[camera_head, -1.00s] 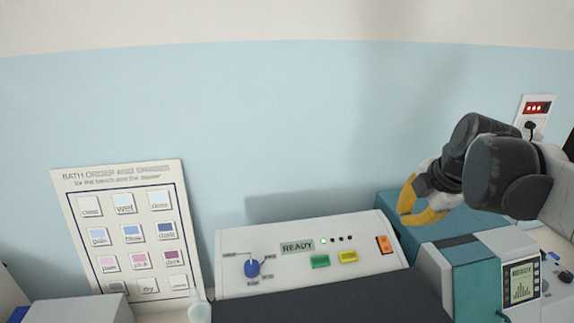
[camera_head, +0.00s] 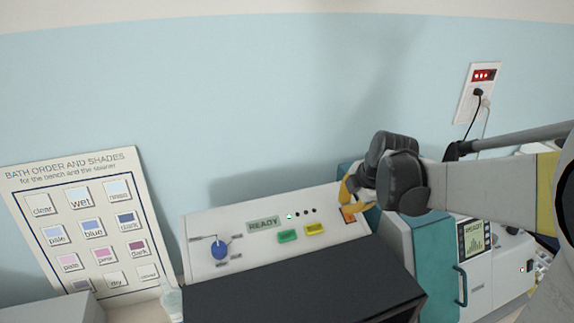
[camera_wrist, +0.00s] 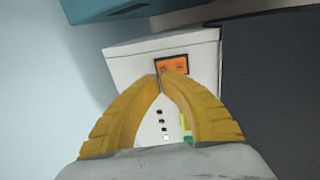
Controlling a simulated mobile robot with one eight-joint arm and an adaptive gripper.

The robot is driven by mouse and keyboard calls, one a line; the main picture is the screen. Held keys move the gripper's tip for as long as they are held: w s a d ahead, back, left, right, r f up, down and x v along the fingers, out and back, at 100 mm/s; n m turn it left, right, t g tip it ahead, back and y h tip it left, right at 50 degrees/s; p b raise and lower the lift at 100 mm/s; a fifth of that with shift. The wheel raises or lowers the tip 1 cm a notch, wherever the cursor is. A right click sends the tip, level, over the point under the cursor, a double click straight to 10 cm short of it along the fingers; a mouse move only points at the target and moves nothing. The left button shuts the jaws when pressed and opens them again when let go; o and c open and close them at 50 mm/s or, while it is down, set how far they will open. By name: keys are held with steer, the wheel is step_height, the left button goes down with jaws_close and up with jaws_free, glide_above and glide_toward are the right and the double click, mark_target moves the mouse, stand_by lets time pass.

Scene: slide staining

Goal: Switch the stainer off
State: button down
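The stainer's pale control panel (camera_head: 205,262) shows a READY display (camera_head: 263,224), with one small light bright and the others dark. At its right end is the orange rocker switch (camera_head: 349,217), partly covered by my gripper in the head view. The wrist view shows the orange switch (camera_wrist: 172,65) just beyond my fingertips. My gripper (camera_head: 344,200) has yellow fingers; in the wrist view the fingertips (camera_wrist: 161,76) are together with nothing between them. They overlap the switch's lower edge in the picture; I cannot tell if they touch it.
The panel also has a blue knob (camera_head: 220,249), a green button (camera_head: 288,236) and a yellow button (camera_head: 316,229). A dark lid (camera_head: 300,285) lies in front. A teal and white machine (camera_head: 430,255) stands right. A shade chart (camera_head: 75,165) leans left. A wall socket (camera_head: 477,95) holds a plug.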

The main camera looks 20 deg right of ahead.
steer(key=shift+x, duration=0.85)
steer(key=shift+w+f+b, duration=0.3)
steer(key=shift+f+b, duration=0.2)
steer(key=shift+b, duration=0.25)
steer(key=shift+s+r, duration=0.1)
steer(key=shift+r, duration=0.1)
steer(key=shift+s+p, duration=0.15)
steer(key=shift+p, duration=0.15)
steer(key=shift+s+r, duration=0.2)
steer(key=shift+s, duration=0.4)
steer(key=shift+w, duration=0.1)
